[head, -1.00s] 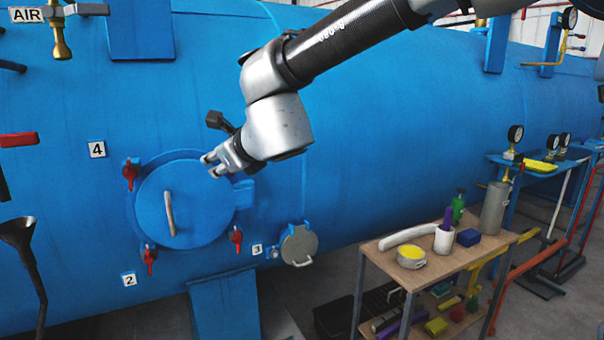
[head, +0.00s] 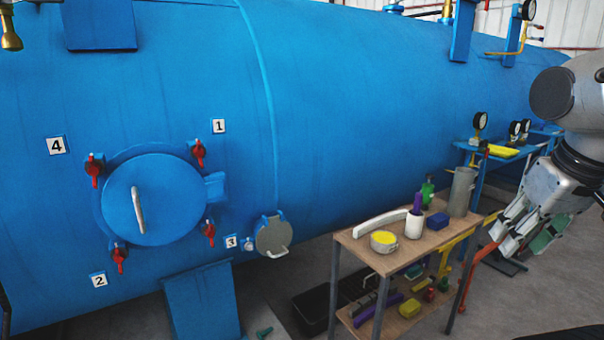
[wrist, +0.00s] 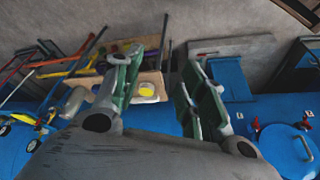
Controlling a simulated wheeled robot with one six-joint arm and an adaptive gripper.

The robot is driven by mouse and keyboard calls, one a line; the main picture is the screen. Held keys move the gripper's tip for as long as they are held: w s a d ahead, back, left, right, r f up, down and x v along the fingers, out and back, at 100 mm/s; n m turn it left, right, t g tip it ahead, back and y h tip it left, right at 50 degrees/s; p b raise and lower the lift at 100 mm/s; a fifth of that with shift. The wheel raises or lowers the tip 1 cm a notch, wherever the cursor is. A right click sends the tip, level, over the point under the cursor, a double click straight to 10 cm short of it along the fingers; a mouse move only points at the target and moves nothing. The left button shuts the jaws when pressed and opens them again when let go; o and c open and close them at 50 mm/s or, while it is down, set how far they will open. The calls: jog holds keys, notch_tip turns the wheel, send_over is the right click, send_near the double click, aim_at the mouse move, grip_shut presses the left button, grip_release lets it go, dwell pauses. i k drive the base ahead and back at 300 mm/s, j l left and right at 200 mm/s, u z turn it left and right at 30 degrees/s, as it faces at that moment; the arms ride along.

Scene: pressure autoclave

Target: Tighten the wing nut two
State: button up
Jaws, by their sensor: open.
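Wing nut two (head: 119,259) is a red wing nut at the lower left of the round blue hatch door (head: 170,208), just above the label 2 (head: 99,280). The door sits flat against the opening, with a pale vertical handle. My gripper (head: 517,238) is at the right side in the head view, far from the hatch, pointing down and left. It is open, with nothing between its fingers. In the wrist view its two green-padded fingers (wrist: 160,82) stand apart, and the hatch door (wrist: 288,150) shows at the lower right edge.
More red wing nuts surround the door, near labels 1 (head: 219,126), 3 and 4. A small grey round cover (head: 273,236) hangs right of the hatch. A wooden cart (head: 345,236) with tools and containers stands between my gripper and the hatch. A blue gauge table stands behind.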

aim_at(119, 257)
jog(key=i+j, duration=0.3)
jog(key=j+u, duration=0.15)
jog(key=u, duration=1.4)
jog(key=i+l+z, duration=0.1)
jog(key=z, duration=0.35)
jog(key=i+z, duration=0.25)
jog(key=i+j+z, duration=0.1)
jog(key=z, duration=0.15)
